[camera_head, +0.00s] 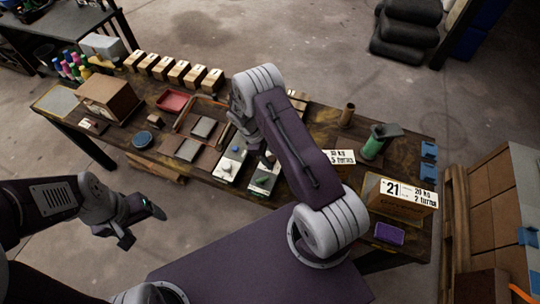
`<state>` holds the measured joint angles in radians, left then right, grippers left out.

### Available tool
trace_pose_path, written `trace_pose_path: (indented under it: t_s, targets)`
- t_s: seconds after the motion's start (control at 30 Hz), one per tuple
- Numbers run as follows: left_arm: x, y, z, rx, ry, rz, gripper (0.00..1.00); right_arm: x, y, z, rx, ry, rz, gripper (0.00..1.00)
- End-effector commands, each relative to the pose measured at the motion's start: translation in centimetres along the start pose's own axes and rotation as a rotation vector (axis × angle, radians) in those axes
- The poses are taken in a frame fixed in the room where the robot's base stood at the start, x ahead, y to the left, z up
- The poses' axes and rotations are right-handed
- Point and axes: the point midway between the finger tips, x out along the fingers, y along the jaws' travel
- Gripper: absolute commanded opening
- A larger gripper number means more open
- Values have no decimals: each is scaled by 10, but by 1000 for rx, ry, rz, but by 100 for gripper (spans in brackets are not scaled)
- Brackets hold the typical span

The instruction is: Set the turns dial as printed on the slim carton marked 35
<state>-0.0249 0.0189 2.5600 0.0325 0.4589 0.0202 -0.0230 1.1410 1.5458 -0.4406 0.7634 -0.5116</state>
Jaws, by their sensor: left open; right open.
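Two pale boxes with dark tops, the left one (230,163) and the right one (263,178), stand near the front edge of the workbench (205,183); any dial markings are too small to read. No 35 is readable. My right gripper (264,158) is open just above the two boxes, partly hidden by its arm. My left gripper (141,222) is open and empty in front of the bench, over the floor.
A brown box (108,97), a red tray (173,102), a blue round thing (142,140) and a row of small cartons (172,70) occupy the bench's left part. A green-topped cylinder (376,142) and a purple block (389,233) are at right. Stacked cartons (500,205) stand beyond the right end.

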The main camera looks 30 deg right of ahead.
Motion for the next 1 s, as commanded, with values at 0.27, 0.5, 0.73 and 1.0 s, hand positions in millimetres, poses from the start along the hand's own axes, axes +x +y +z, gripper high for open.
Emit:
trace_pose_path:
  t_s: [0.27, 0.5, 0.73, 1.0]
  targets:
    - [0, 0, 0, 0, 0, 0, 76, 0, 0, 0, 0, 0, 0, 19]
    - [1, 0, 0, 0, 0, 0, 76, 0, 0, 0, 6, -1, -2, 0]
    - [6, 0, 1, 0, 0, 0, 76, 1, 1, 0, 74, -1, -31, 0]
    - [17, 0, 2, 0, 0, 0, 76, 2, 3, 0, 266, -1, -111, 0]
